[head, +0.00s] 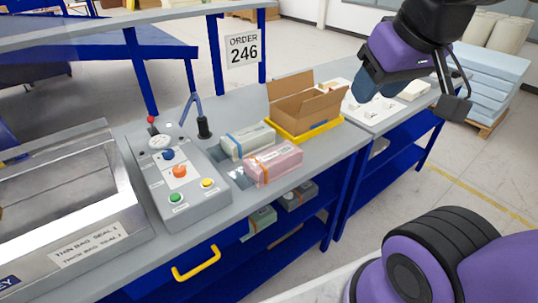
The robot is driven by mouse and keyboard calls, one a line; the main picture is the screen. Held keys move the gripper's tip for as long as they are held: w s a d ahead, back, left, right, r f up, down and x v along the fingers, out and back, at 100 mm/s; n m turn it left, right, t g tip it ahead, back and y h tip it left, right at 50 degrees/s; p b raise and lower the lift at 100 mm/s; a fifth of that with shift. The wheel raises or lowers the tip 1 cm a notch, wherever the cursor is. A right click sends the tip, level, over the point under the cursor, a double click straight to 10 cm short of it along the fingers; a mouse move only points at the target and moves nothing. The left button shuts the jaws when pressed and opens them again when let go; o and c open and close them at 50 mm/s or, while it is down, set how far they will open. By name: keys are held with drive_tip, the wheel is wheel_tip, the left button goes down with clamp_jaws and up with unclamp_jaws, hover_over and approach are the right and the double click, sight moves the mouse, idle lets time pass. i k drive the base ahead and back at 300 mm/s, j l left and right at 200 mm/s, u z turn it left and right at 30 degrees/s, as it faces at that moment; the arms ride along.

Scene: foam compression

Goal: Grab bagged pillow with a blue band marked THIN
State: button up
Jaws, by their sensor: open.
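Two bagged pillows lie side by side on the grey workbench, between the control box and the cardboard box. The far one is a whitish-grey bagged pillow (247,140) with a blue band near its left end. The near one is a pink bagged pillow (273,162) with an orange band. The lettering on both is too small to read surely. My gripper (412,98) is at the upper right, above the right-hand bench and well apart from both pillows. It is open, and nothing shows between its fingers.
An open cardboard box (306,104) sits in a yellow tray (309,136) to the pillows' right. A control box with coloured buttons (179,180) and a metal sealing machine (62,215) stand left. Several bags lie on the shelf below. Blue posts and an ORDER 246 sign (242,49) rise behind.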

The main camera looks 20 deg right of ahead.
sight(234, 146)
drive_tip(key=i+l+u, duration=0.2)
drive_tip(key=u, duration=0.15)
drive_tip(key=i+l+u, duration=0.1)
drive_tip(key=l+u, duration=0.25)
drive_tip(key=l, duration=0.15)
drive_tip(key=i+l+u, duration=0.1)
drive_tip(key=l+u, duration=0.2)
